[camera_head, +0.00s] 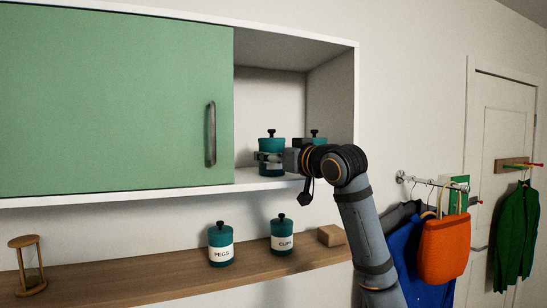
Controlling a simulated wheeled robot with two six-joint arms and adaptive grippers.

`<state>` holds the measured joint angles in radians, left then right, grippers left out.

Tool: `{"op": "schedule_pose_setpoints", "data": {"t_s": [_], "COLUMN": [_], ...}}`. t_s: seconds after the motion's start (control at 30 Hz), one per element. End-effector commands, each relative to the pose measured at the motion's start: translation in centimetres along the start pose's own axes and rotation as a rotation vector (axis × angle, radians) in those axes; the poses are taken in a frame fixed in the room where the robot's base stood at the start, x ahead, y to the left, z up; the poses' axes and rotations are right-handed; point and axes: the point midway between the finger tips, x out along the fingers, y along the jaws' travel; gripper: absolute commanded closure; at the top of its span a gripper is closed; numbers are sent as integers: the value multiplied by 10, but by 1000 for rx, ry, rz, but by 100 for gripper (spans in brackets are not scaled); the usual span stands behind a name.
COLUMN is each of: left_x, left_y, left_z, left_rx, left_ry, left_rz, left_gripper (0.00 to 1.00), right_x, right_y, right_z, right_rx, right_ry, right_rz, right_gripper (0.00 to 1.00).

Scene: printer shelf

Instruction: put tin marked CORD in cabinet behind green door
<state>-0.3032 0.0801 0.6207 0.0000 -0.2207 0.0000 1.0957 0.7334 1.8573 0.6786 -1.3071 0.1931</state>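A teal tin (271,144) with a black knob is inside the open right part of the wall cabinet (345,95). My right gripper (269,157) reaches in from the right and is shut around this tin. The gripper covers most of its label, so I cannot read it. The tin is upright, at or just above the cabinet floor; I cannot tell whether it touches. The green door (115,95) covers the left part of the cabinet. A second teal tin (318,133) shows partly behind my wrist. My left gripper is not in view.
On the wooden shelf (150,284) below stand a tin marked PEGS (221,243), a tin that seems marked CLIPS (282,235), a wooden block (331,235) and an hourglass (27,264). An orange bag (443,249) and clothes hang at the right.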

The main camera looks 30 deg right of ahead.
Motion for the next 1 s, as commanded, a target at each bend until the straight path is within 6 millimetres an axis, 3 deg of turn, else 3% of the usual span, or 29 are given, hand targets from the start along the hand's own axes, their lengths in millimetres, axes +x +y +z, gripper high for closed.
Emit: {"op": "schedule_pose_setpoints", "data": {"t_s": [0.03,0.2,0.57,1.0], "left_x": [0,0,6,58], "left_y": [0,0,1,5], "left_z": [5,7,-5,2], "left_rx": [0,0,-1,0], "left_ry": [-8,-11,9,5], "left_rz": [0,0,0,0], "left_gripper": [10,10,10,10], "right_x": [0,0,-6,-101], "right_y": [0,0,1,1], "right_z": [0,0,1,4], "right_rx": [0,0,-2,-3], "right_ry": [0,0,1,3], "right_rz": [0,0,2,3], "right_gripper": [38,18,18,18]}}
